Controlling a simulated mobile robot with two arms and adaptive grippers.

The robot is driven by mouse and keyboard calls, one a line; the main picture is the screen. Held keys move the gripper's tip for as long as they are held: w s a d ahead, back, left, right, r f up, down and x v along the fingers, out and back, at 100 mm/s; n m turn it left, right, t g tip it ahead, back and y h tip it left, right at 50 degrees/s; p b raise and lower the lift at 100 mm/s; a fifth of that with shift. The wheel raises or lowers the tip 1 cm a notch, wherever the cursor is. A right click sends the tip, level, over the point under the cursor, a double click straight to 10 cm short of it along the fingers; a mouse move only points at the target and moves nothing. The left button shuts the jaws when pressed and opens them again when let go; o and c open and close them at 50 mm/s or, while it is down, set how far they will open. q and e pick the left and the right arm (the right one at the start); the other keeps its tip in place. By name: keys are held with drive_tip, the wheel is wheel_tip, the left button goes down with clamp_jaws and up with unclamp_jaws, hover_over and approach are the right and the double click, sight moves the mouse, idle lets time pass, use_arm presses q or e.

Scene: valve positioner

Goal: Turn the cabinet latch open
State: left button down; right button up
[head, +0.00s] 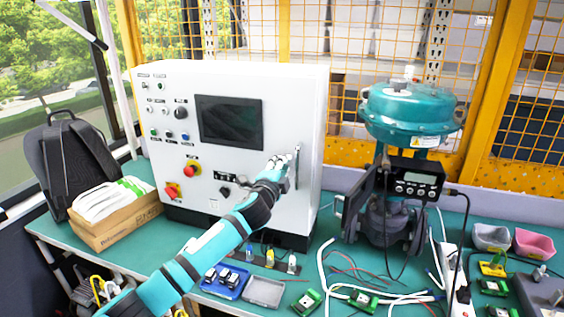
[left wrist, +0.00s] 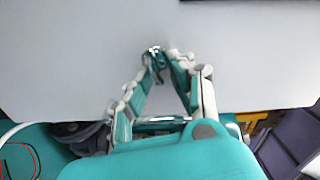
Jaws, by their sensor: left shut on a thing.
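The white control cabinet (head: 250,85) stands at the back left of the green bench. Its latch (head: 297,153) is a slim grey upright piece near the right edge of the front face. My left gripper (head: 281,165) reaches across the front to the latch and covers part of it. In the left wrist view, the fingertips of my left gripper (left wrist: 163,58) close together on a small dark metal piece of the latch (left wrist: 154,51) against the pale cabinet face. The latch's exact angle is partly hidden. My right gripper is not in view.
A teal valve actuator (head: 410,110) with a black positioner (head: 415,178) stands right of the cabinet. A cardboard box (head: 120,222) and a black backpack (head: 75,165) sit at left. Cables, a blue tray (head: 226,283) and green terminal blocks crowd the bench front.

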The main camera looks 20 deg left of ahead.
use_arm(q)
drive_tip(key=shift+f+m+p, duration=0.3)
drive_tip(key=shift+m+p, duration=0.1)
drive_tip(key=shift+m, duration=0.7)
drive_tip(key=shift+f, duration=0.1)
drive_tip(key=c, duration=1.4)
unclamp_jaws()
drive_tip(key=s, duration=1.2)
drive_tip(key=shift+a, duration=0.15)
